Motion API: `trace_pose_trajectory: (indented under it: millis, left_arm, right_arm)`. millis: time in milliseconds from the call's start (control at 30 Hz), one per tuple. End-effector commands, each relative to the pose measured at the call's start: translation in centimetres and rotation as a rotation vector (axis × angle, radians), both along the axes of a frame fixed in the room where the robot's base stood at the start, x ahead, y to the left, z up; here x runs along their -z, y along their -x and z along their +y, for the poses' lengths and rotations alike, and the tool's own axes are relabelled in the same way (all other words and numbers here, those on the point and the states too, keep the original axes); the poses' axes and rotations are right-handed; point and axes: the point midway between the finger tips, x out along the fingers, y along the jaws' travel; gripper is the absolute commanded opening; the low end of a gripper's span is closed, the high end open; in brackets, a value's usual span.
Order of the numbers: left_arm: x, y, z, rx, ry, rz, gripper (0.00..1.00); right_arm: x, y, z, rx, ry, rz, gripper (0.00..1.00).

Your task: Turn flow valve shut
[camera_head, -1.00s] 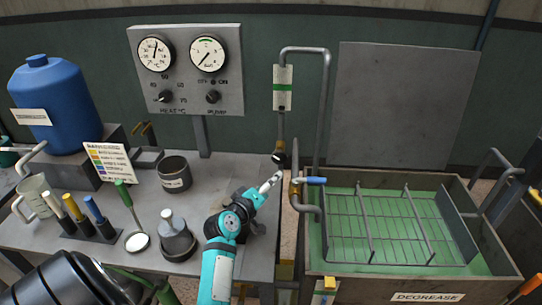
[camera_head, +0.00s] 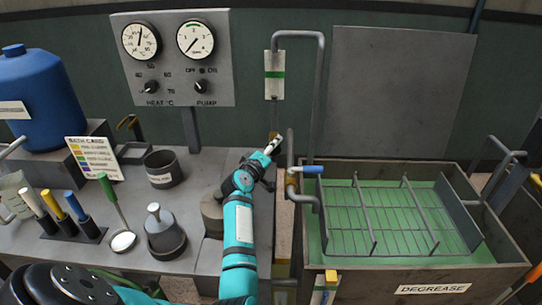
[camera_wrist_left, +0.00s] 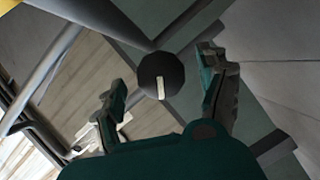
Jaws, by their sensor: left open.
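A flow gauge with a green band (camera_head: 274,75) hangs on the wall below a bent pipe. In the left wrist view a round dark knob with a pale pointer mark (camera_wrist_left: 160,76) lies between the fingers of my left gripper (camera_wrist_left: 164,72); I take it as the flow valve. The fingers are open and apart, one on each side, and I cannot see contact. In the head view my left gripper (camera_head: 270,150) is just below the gauge and hides the knob. My right gripper is not in view.
A pipe with a blue-handled valve (camera_head: 308,169) stands close right of the gripper. The degrease tank (camera_head: 330,172) is beyond it. A gauge panel (camera_head: 172,85) is up left. Pots, a grey weight-like holder (camera_head: 165,238) and coloured handles crowd the bench at left.

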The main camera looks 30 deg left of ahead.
Motion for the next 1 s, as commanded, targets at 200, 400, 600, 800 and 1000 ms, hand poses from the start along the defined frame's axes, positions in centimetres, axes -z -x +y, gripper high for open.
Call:
trace_pose_trajectory:
  millis: [200, 400, 600, 800, 1000]
  left_arm:
    - [-0.06, -0.16, 0.07, -0.001, -0.001, 0.0, 0.76]
    - [-0.04, -0.14, 0.05, -0.001, -0.001, 0.0, 0.59]
    - [-0.03, -0.13, 0.04, 0.0, 0.0, 0.0, 0.33]
    - [-0.04, -0.13, 0.03, 0.0, -0.002, 0.001, 0.19]
    - [-0.23, -0.13, -0.01, 0.001, -0.031, 0.02, 0.19]
  right_arm:
    - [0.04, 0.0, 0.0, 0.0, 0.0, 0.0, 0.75]
    - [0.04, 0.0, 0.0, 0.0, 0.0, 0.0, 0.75]
    - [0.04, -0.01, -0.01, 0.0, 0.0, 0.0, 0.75]
    - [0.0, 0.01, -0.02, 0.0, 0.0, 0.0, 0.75]
    - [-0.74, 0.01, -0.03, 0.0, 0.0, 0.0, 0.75]
